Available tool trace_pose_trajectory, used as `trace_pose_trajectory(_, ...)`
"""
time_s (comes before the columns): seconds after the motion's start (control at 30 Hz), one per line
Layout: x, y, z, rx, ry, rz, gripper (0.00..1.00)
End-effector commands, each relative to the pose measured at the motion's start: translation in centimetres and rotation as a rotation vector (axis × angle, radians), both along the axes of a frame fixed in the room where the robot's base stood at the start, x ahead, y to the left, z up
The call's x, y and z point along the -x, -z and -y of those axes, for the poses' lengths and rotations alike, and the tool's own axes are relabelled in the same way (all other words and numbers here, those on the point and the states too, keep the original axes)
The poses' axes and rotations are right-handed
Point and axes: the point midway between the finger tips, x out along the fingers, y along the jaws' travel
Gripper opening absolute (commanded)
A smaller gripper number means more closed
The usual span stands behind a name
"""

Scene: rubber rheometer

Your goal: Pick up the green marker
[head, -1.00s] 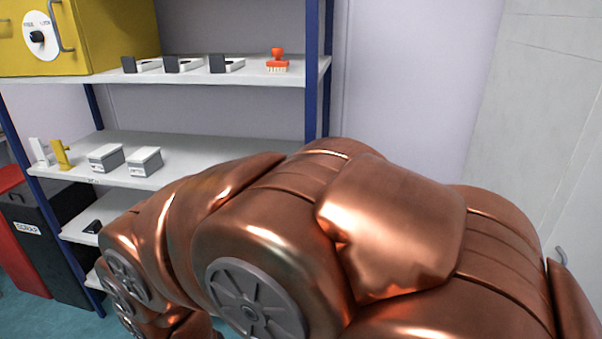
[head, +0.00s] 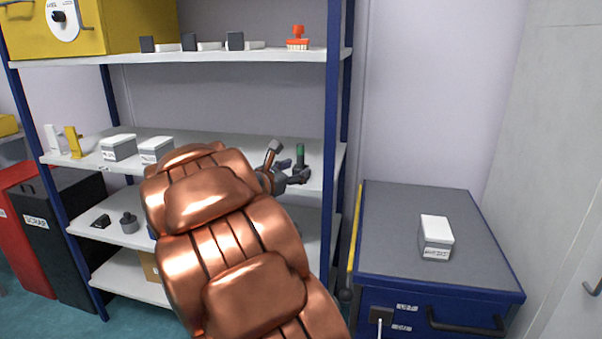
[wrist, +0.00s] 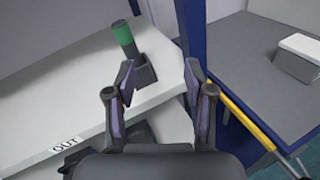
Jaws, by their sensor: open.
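The green marker (head: 300,152) stands upright on the white middle shelf near its right end. In the wrist view the marker (wrist: 124,38) has a green band, a dark top and a dark grey lower part. A dark block is at its foot, partly behind my left finger. My gripper (wrist: 160,73) is open with nothing between its fingers. The marker is ahead of the left finger, outside the gap. In the head view my gripper (head: 285,178) is at the shelf's front right, close to the marker, partly hidden by my arm.
A blue shelf post (wrist: 198,30) stands just right of the gripper. A blue cabinet (head: 390,220) with a white box (head: 436,236) on top is to the right. Grey-white boxes (head: 118,149) and a yellow item (head: 73,142) are on the same shelf's left. The upper shelf (head: 200,57) is overhead.

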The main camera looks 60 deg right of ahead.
Motion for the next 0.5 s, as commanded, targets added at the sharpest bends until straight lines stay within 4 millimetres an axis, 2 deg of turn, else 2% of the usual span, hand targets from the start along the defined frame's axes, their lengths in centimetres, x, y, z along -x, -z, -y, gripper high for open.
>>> trace_pose_trajectory(0.03,-1.0,0.7,1.0,0.028,-0.027,-0.058,0.53)
trace_pose_trajectory(0.2,-3.4,0.7,2.5,0.093,-0.094,-0.179,0.53)
trace_pose_trajectory(0.5,-4.1,0.6,5.0,0.106,-0.109,-0.209,0.53)
